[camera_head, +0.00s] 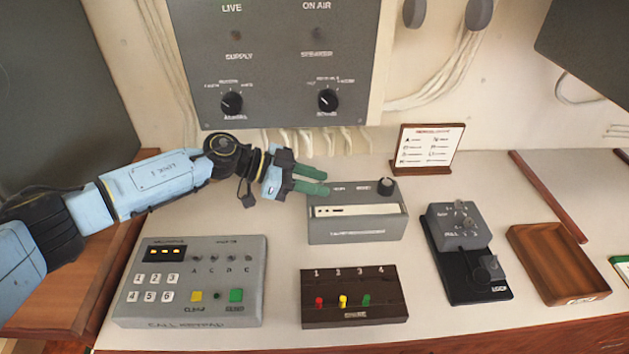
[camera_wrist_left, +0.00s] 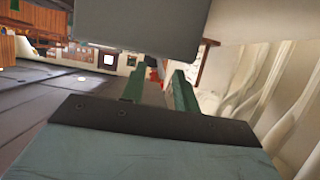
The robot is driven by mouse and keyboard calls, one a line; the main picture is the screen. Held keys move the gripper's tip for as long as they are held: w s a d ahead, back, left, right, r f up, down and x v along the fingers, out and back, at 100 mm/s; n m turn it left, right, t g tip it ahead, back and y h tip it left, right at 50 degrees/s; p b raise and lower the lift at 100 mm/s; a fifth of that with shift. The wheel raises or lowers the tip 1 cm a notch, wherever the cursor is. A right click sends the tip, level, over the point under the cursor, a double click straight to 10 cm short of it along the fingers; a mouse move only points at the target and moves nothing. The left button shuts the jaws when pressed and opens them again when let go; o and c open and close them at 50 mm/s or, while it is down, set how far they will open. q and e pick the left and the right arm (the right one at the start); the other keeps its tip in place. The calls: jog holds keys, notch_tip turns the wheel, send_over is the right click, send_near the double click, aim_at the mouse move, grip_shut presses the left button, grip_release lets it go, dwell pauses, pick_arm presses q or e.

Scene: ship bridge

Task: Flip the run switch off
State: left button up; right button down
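A grey box (camera_head: 357,228) with a pale slotted front panel and a black knob (camera_head: 385,187) stands on the counter below the wall panel. Small labels are on its top, too blurred to read surely. I cannot make out a run switch; the top's left end is partly behind my left gripper. My left gripper (camera_head: 327,181) points right at the box's upper left, its green fingers apart with nothing seen between them. In the left wrist view the open fingers (camera_wrist_left: 158,91) show below a large grey surface (camera_wrist_left: 150,25), probably this box. My right gripper is out of view.
A grey keypad unit (camera_head: 190,317), a dark box with coloured switches (camera_head: 355,310), a black-based lever unit (camera_head: 465,260) and a wooden tray (camera_head: 557,265) stand on the counter. A framed card (camera_head: 425,148) stands behind. The wall panel (camera_head: 275,65) hangs above my left arm.

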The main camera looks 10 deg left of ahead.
pick_arm(q)
grip_shut()
jog(key=m+p, duration=0.1)
jog(key=p, duration=0.1)
jog(key=t+p, duration=0.1)
jog(key=p, duration=0.2)
jog(key=shift+s+r+m, duration=0.15)
jog(key=shift+s+m, duration=0.25)
jog(key=shift+s+m+t+p, duration=0.1)
jog(key=shift+m+t+p, duration=0.4)
jog(key=shift+t+p, duration=0.1)
jog(key=shift+o, duration=0.2)
grip_release()
jog(key=shift+f, duration=0.2)
jog(key=shift+d, duration=0.1)
